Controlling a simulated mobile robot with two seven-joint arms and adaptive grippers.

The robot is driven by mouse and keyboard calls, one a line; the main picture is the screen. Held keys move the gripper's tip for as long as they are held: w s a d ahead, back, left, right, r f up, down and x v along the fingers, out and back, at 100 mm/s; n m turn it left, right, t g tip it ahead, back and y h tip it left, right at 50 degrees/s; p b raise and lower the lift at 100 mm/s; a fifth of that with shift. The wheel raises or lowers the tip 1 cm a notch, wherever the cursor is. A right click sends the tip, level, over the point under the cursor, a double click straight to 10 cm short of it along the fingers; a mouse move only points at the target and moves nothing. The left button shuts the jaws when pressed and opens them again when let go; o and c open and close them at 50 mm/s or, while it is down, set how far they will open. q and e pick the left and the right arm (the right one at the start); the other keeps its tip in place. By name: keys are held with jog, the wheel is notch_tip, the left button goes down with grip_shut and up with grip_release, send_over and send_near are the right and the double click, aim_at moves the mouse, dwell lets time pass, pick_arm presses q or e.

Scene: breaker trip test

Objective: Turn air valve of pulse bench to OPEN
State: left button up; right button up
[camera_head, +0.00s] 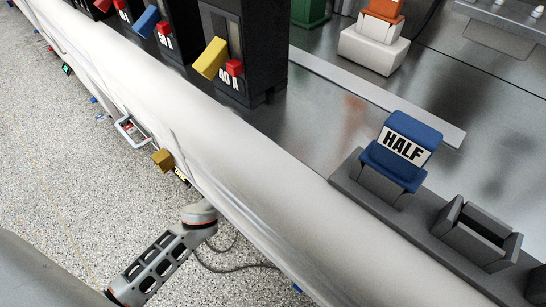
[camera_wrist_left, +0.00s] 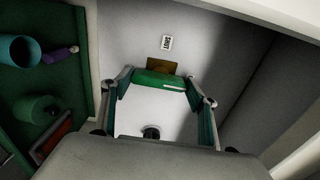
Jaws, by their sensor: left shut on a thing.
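In the left wrist view, my left gripper (camera_wrist_left: 160,88) is shut on a green bar-shaped handle (camera_wrist_left: 158,78), which appears to be the air valve's handle. The bar lies crosswise between the fingertips and carries a short white line. A brass-brown piece (camera_wrist_left: 163,64) shows just behind it. A small white label (camera_wrist_left: 167,42) on the grey panel beyond seems to read SHUT, turned sideways. The rest of the valve is hidden. Neither gripper shows in the head view, and my right gripper is in no view.
A blue HALF block (camera_head: 402,152) sits in a dark rack (camera_head: 350,180). In the wrist view, a green board (camera_wrist_left: 75,80) with a teal cup (camera_wrist_left: 20,50) is at left.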

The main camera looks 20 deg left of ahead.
pick_arm(q)
jog(key=shift+f, duration=0.1)
jog(key=o, duration=1.1)
jog(key=shift+a, duration=0.1)
jog(key=shift+s, duration=0.15)
jog(key=v, duration=1.1)
jog(key=shift+s+a, duration=0.1)
jog(key=shift+s, duration=0.3)
